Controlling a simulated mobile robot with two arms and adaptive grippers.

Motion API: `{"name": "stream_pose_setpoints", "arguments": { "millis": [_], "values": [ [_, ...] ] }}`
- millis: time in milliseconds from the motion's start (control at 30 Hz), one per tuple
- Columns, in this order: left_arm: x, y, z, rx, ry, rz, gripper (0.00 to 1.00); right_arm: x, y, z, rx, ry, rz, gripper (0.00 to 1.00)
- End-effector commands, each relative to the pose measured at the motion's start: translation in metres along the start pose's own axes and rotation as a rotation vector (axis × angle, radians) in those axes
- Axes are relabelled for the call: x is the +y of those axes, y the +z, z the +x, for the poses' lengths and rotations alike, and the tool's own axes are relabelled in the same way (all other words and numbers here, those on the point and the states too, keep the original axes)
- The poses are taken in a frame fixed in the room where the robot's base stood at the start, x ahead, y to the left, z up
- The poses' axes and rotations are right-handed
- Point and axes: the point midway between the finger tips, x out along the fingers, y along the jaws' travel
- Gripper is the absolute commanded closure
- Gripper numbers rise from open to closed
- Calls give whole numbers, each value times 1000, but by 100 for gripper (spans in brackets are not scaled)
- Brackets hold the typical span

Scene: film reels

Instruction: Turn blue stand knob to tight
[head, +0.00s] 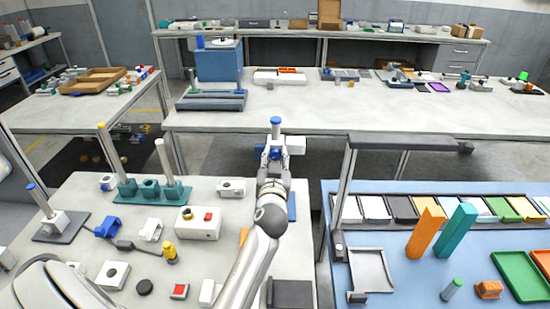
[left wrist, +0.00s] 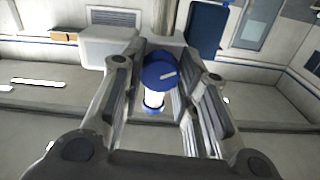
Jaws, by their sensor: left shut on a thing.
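My left gripper (head: 274,150) reaches over the back edge of the near left bench. It is shut on the blue stand knob (left wrist: 160,75), with a finger on either side. The knob is a round blue cap with a white mark, above a white stem, in the left wrist view. In the head view a blue-topped post (head: 276,121) stands up at the fingertips, with a white block (head: 296,145) beside it. My fingers hide much of the stand, and I cannot read whether the knob is tight. My right gripper is not in view.
Another blue-capped post on a dark base (head: 60,227) stands at the left. A teal rack (head: 150,193) and a white box with a red button (head: 198,223) lie left of my arm. Right of it, a blue-topped bench carries trays and a metal frame (head: 345,190).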

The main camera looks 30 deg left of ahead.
Motion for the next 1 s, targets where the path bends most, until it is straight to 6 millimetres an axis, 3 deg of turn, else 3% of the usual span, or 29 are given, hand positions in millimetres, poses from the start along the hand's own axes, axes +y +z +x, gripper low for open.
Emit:
{"name": "stream_pose_setpoints", "arguments": {
  "millis": [267,1000],
  "values": [
    [0,-1,0,2,0,139,95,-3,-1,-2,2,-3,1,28],
    [1,-2,0,3,0,803,95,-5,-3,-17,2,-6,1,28]
  ]
}}
